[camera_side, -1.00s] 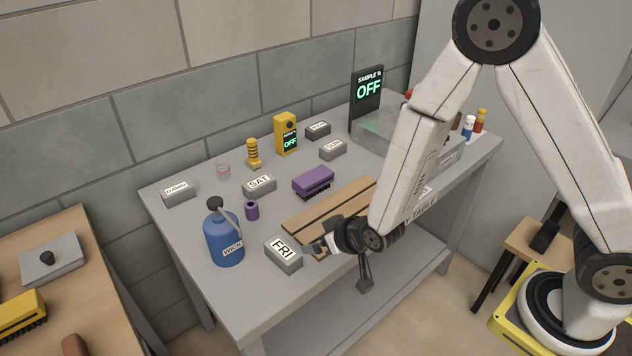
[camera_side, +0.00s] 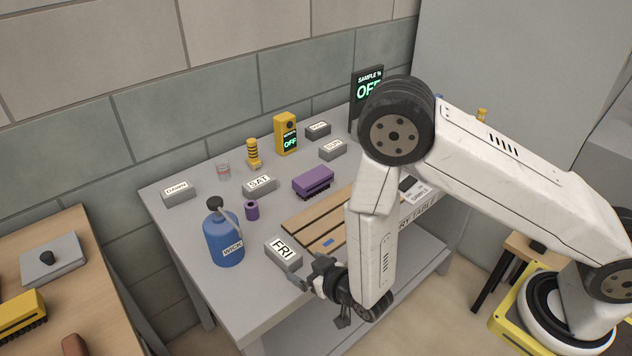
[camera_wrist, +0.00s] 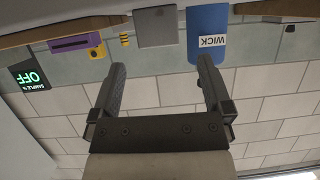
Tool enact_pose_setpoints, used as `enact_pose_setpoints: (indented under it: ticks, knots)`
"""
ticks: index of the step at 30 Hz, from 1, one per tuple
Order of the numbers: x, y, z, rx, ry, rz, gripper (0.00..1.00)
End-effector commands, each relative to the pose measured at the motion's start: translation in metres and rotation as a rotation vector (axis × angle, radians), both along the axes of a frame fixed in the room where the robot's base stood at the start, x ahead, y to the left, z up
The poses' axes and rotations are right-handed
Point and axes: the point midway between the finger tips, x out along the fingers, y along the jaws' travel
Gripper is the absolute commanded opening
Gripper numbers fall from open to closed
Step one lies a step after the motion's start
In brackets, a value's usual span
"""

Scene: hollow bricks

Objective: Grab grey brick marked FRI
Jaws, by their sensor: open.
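The grey brick marked FRI (camera_side: 284,254) lies on the grey table near its front edge, label facing up. My gripper (camera_side: 305,283) is low at the table's front edge, just right of and below the brick in the side view. It looks open and empty, apart from the brick as far as I can tell. In the wrist view, which is upside down, the fingers of my gripper (camera_wrist: 163,66) are spread wide. A plain grey block face (camera_wrist: 156,27), probably this brick, shows beyond and between them; no lettering is visible on it.
A blue WICK bottle (camera_side: 222,240) stands close left of the brick. A slatted wooden board (camera_side: 310,220) lies to its right. A purple cup (camera_side: 252,210), SAT brick (camera_side: 259,184) and purple brush (camera_side: 313,180) are behind. Bare table lies in front of the bottle.

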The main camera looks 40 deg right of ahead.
Motion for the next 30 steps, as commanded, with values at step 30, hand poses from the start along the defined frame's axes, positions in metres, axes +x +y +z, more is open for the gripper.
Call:
enact_pose_setpoints:
  ticks: [30]
  knots:
    - [0.058,0.0,-0.025,0.0,0.001,-0.001,1.0]
